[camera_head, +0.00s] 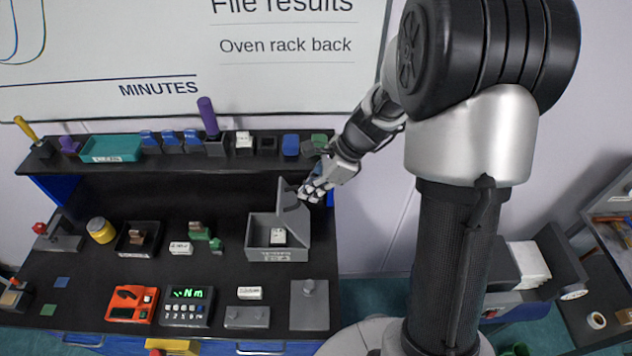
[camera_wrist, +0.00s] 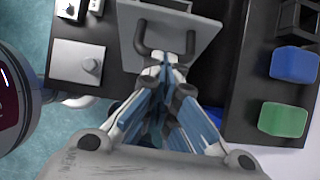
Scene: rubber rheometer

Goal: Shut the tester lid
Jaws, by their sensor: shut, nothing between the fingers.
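The tester is a grey open box (camera_head: 262,240) on the black bench, with a small white block (camera_head: 278,237) inside. Its grey lid (camera_head: 295,217) stands raised, near upright, at the box's right side. In the wrist view the lid (camera_wrist: 190,18) shows with a dark U-shaped handle (camera_wrist: 143,42) at its edge. My gripper (camera_head: 312,190) is to the right of the raised lid, close to its upper part. In the wrist view my gripper (camera_wrist: 167,64) is shut and empty, its tips at the lid's handle edge. I cannot tell whether they touch.
A raised shelf (camera_head: 100,160) along the back holds a teal tray (camera_head: 112,148), blue pieces and a green block (camera_wrist: 283,120). A grey plate with a knob (camera_head: 309,305) lies in front of the tester. A calculator-like display unit (camera_head: 187,306) stands front left.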

